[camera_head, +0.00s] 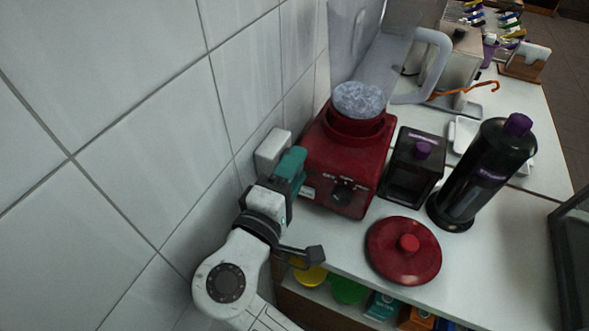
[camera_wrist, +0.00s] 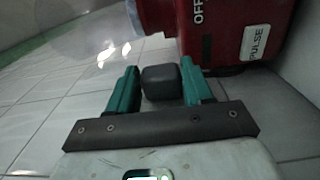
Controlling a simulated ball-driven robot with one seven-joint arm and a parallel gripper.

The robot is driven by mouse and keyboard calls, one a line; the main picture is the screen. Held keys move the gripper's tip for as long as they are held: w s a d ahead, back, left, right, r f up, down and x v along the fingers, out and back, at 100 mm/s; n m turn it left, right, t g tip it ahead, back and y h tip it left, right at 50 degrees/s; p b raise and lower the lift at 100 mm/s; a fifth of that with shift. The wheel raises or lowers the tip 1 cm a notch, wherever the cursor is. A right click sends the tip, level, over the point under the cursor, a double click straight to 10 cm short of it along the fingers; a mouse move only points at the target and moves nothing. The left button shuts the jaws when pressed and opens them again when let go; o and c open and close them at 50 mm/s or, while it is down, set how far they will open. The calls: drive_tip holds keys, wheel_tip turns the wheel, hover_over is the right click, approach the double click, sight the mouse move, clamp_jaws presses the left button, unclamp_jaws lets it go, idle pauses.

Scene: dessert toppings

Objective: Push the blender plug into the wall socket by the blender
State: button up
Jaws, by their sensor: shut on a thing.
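The blender (camera_head: 345,160) is red with a dial and stands on the counter against the tiled wall. Its red base (camera_wrist: 240,35) fills the top right of the wrist view. A white box-shaped wall socket (camera_head: 272,148) is on the tiles just left of the blender. My gripper (camera_head: 291,160) is between the socket and the blender, its teal fingers close to both. In the wrist view its fingers (camera_wrist: 161,85) are shut on a dark grey block, the blender plug (camera_wrist: 161,82). The plug is hidden in the head view. I cannot tell whether it touches the socket.
A black dispenser box (camera_head: 412,170), a tall dark bottle with a purple cap (camera_head: 480,180) and a red lid (camera_head: 402,252) stand right of the blender on the white counter (camera_head: 345,238). Yellow, green and other containers sit on a shelf below. The wall is close on the left.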

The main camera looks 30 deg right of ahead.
drive_tip(key=o, duration=1.2)
drive_tip(key=b+v, duration=0.2)
drive_tip(key=v, duration=0.8)
drive_tip(key=shift+s+a, duration=0.15)
drive_tip(key=shift+a, duration=0.2)
